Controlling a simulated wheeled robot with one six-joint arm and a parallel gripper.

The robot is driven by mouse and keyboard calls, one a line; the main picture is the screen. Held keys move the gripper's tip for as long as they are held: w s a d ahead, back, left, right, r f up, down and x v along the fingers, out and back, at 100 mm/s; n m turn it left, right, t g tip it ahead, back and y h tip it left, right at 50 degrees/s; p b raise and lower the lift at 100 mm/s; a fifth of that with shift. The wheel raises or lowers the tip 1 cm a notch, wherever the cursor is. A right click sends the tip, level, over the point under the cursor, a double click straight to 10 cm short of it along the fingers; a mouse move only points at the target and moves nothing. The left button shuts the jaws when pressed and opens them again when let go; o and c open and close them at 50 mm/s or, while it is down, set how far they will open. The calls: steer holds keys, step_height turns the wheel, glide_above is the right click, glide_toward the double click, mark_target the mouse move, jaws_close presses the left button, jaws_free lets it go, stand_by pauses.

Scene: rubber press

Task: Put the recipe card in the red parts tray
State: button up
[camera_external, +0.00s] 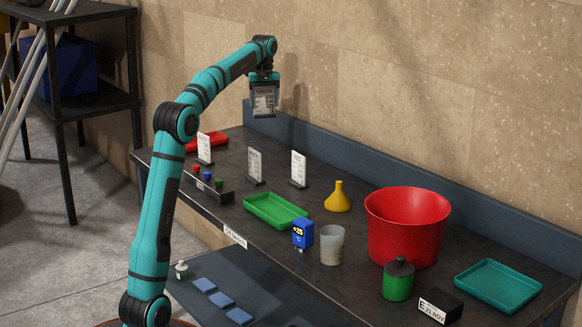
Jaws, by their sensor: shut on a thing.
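My gripper (263,87) is raised above the far left part of the bench, pointing down. It is shut on a recipe card (265,103), a pale card with dark printed lines, which hangs upright below the jaws and clear of the bench. The print is too small to read surely. The red parts tray (217,138) lies flat at the far left end of the bench, below and to the left of the held card. A standing white card and my arm hide part of the tray.
White cards stand upright on the bench (365,217), including a left one (204,147), a middle one (254,164) and a right one (299,167). A green tray (275,211), yellow funnel (338,197), red bucket (403,235) and teal tray (497,285) stand further right. A raised back edge runs behind.

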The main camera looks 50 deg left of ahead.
steer(key=s+a+n, duration=0.2)
steer(key=s+a, duration=0.2)
steer(key=a, duration=0.6)
steer(key=s+a+f+n, duration=0.1)
steer(key=s+a+n, duration=0.1)
steer(key=s+a, duration=0.5)
steer(key=s+a+n, duration=0.1)
steer(key=s+a, duration=0.1)
steer(key=a, duration=1)
steer(key=shift+d+f, duration=0.2)
steer(key=shift+f, duration=7.55)
steer(key=shift+f, duration=0.15)
steer(key=o, duration=1)
